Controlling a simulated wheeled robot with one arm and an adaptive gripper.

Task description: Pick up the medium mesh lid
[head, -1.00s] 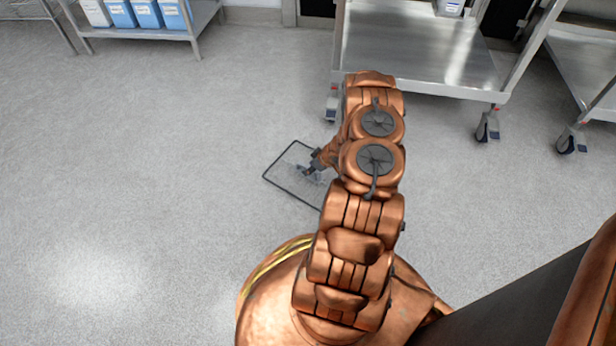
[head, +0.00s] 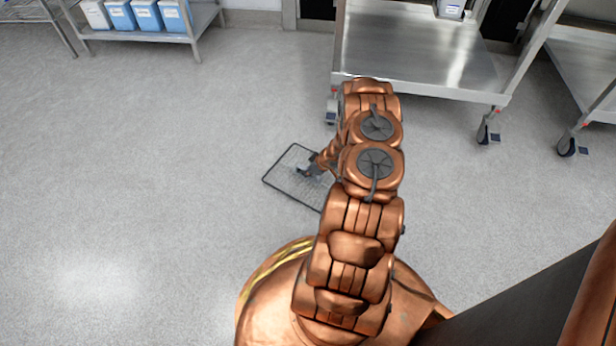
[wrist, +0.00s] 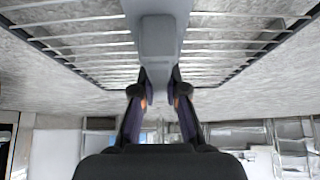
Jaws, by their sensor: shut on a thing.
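The mesh lid is a flat rectangle of thin wires with a dark rim. In the head view the mesh lid (head: 287,179) is left of my arm, and its right part is hidden behind the arm. In the wrist view the mesh lid (wrist: 85,40) fills the top, with a grey handle (wrist: 158,40) at its middle. My gripper (head: 312,170) is over the lid's middle in the head view. In the wrist view my gripper (wrist: 159,78) has both fingertips closed on the end of the grey handle. I cannot tell the lid's height above the floor.
A steel cart (head: 415,55) on casters stands behind my arm, with another steel cart (head: 590,75) at the right. A low shelf (head: 150,32) with blue and white containers is at the back left. The grey floor (head: 130,180) on the left is clear.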

